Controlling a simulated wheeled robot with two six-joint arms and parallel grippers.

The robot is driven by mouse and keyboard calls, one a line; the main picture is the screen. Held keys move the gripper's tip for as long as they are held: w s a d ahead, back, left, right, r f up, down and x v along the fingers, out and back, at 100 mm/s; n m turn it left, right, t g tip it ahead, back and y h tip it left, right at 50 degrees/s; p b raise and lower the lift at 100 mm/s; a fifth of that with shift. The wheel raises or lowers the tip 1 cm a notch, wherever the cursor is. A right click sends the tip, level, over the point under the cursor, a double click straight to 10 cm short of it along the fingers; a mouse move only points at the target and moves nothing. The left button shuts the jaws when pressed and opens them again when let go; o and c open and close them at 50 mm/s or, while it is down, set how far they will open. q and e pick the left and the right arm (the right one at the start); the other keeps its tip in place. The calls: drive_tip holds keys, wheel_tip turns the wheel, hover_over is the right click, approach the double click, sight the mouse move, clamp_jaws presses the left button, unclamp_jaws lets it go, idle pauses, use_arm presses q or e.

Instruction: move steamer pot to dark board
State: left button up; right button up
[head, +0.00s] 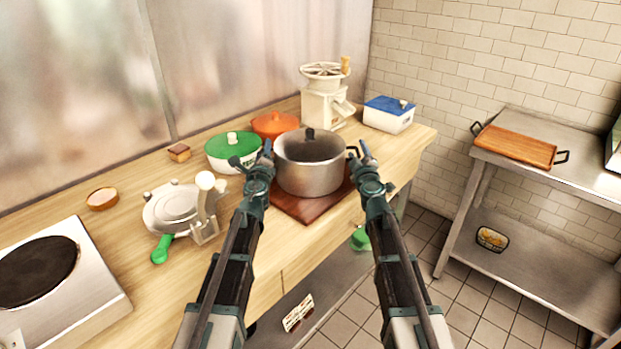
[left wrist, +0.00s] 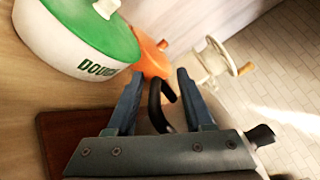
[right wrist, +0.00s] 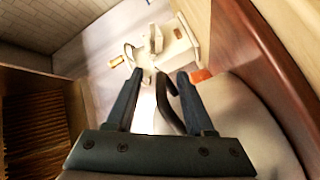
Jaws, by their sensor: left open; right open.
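The steamer pot (head: 312,172) is a grey metal pot with dark side handles. It stands upright on the dark board (head: 300,207), a reddish-brown board on the wooden counter. My left gripper (head: 267,152) is at the pot's left side, open, with a dark handle (left wrist: 158,105) between its fingers in the left wrist view. My right gripper (head: 362,152) is at the pot's right side, open, with the other dark handle (right wrist: 166,105) between its fingers in the right wrist view. Neither gripper is closed on a handle.
A green-lidded pot (head: 232,152), an orange pot (head: 274,124) and a cream grinder (head: 326,95) stand close behind. A blue-lidded box (head: 389,113) is at the back right. A metal press (head: 180,208) and a hot plate (head: 50,275) are on the left. A side table holds a wooden tray (head: 515,146).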

use_arm(q)
drive_tip(key=shift+s, duration=0.1)
use_arm(e)
drive_tip(key=shift+d, duration=0.1)
use_arm(q)
drive_tip(key=s, duration=1.1)
drive_tip(key=shift+s+d, duration=0.35)
use_arm(e)
drive_tip(key=s, duration=1.2)
drive_tip(key=shift+d, duration=0.35)
use_arm(q)
drive_tip(key=shift+s+f, duration=0.1)
use_arm(e)
drive_tip(key=shift+s, duration=0.1)
